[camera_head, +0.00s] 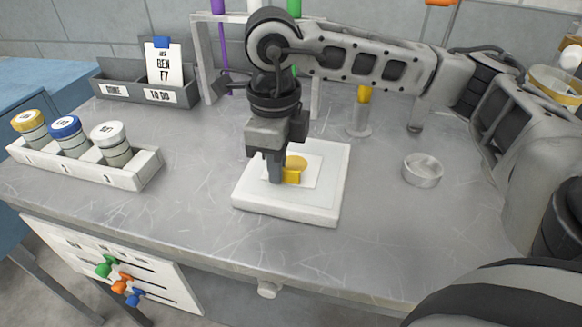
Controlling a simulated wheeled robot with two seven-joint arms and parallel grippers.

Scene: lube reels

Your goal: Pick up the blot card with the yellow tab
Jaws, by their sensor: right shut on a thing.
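The blot card (306,165) is a white square with a yellow tab (292,177) at its front edge and an amber blot (296,161) on its face. It lies over, or very close to, a white square pad (280,208) at the middle of the bench; I cannot tell if it touches. My right gripper (284,178) points straight down and is shut on the card's yellow tab. The gripper hides the card's left part. My left gripper does not show.
A white tray (125,180) with three capped jars stands left. A grey two-slot bin (120,92) holding a blue-tabbed card (164,66) is behind. The front bench is clear.

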